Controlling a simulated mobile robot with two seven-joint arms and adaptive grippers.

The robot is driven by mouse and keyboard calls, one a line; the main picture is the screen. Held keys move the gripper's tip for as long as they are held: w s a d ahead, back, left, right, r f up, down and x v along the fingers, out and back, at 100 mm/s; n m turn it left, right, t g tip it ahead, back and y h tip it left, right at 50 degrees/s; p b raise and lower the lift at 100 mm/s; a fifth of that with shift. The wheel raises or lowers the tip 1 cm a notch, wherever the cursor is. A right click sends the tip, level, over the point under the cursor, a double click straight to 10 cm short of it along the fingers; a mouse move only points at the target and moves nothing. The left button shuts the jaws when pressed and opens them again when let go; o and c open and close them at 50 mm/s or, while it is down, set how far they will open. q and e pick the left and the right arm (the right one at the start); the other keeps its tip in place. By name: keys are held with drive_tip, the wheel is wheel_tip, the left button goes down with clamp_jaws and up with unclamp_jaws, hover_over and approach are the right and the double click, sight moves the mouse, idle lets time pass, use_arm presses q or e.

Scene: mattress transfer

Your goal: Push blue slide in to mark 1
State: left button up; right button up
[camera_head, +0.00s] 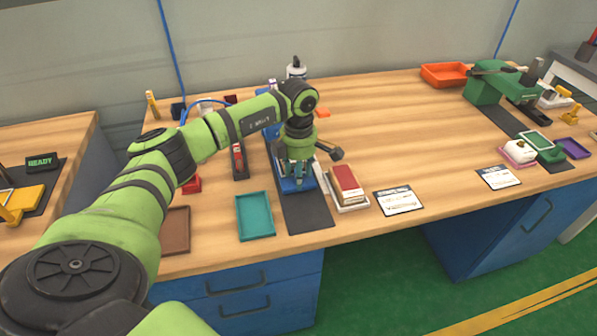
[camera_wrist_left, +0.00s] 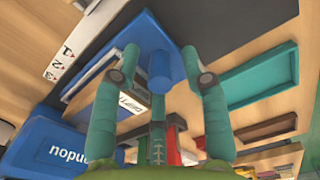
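The blue slide (camera_head: 290,188) lies at the near end of the blue device on a dark mat, partly hidden by my left gripper. In the left wrist view the slide (camera_wrist_left: 148,28) shows as a blue plate with an upright round knob (camera_wrist_left: 160,68). My left gripper (camera_head: 297,178) points down over the slide. A white scale (camera_wrist_left: 62,58) marked 1, 2 and 3 runs beside the slide. My right gripper is out of view.
A teal tray (camera_head: 255,216) and a brown tray (camera_head: 176,230) lie left of the mat (camera_head: 308,217). A red-topped stack (camera_head: 346,184) and a white card (camera_head: 398,200) lie right. A green machine (camera_head: 487,88) stands farther right. The table's middle right is clear.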

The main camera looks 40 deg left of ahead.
use_arm(q)
drive_tip(key=shift+r, duration=0.35)
wheel_tip(320, 180, up, 11)
drive_tip(key=shift+r, duration=0.2)
drive_tip(key=shift+f, duration=0.1)
idle(0.4)
